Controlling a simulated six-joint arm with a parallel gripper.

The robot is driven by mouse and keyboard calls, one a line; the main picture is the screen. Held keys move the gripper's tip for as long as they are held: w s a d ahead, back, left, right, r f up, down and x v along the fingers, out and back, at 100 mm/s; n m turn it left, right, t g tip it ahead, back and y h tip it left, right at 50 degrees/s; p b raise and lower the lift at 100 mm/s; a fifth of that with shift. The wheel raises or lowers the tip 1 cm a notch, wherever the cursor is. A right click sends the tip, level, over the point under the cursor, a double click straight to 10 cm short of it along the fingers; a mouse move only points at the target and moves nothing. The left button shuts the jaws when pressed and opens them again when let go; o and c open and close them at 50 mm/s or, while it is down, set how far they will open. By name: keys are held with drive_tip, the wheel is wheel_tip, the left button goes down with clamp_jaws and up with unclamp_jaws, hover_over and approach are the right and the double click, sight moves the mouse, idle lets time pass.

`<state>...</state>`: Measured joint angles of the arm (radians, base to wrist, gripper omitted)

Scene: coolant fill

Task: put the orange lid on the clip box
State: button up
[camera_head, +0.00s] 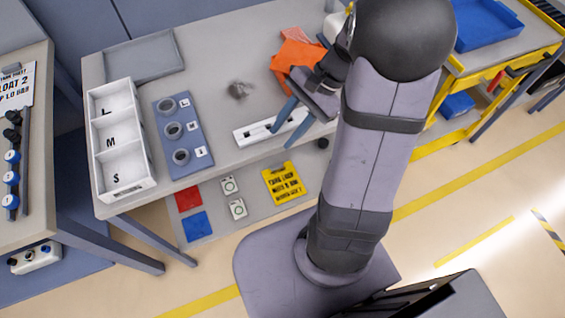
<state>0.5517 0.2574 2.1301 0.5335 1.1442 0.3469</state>
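An orange piece (296,52), which looks like the orange lid, lies at the back right of the grey table. Its right part is hidden behind my arm, and its exact shape is hard to tell. A pale object (333,27) shows partly behind my arm beside it; I cannot tell if it is the clip box. My gripper (281,138) points down toward the front edge of the table. Its two blue fingers are apart, with nothing visible held between them. The fingers overlap a white strip with dark slots (246,134) in this view; I cannot tell if they touch it.
A white three-compartment tray marked L, M, S (124,174) stands at the left, beside a blue block with three rings (193,156). A grey tray (140,58) lies behind them. A small grey pile (239,90) sits mid-table. A lower shelf holds coloured cards.

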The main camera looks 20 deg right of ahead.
drive_tip(key=s+a+f+n+h, duration=0.2)
drive_tip(key=s+a+n+h, duration=0.2)
drive_tip(key=n, duration=1)
drive_tip(key=s+h, duration=0.2)
drive_tip(key=s, duration=0.1)
drive_tip(key=shift+f+h, duration=0.3)
drive_tip(key=shift+f, duration=0.1)
drive_tip(key=shift+s+a, duration=0.1)
wheel_tip(320, 180, up, 5)
drive_tip(key=p, duration=0.5)
drive_tip(key=shift+r, duration=0.2)
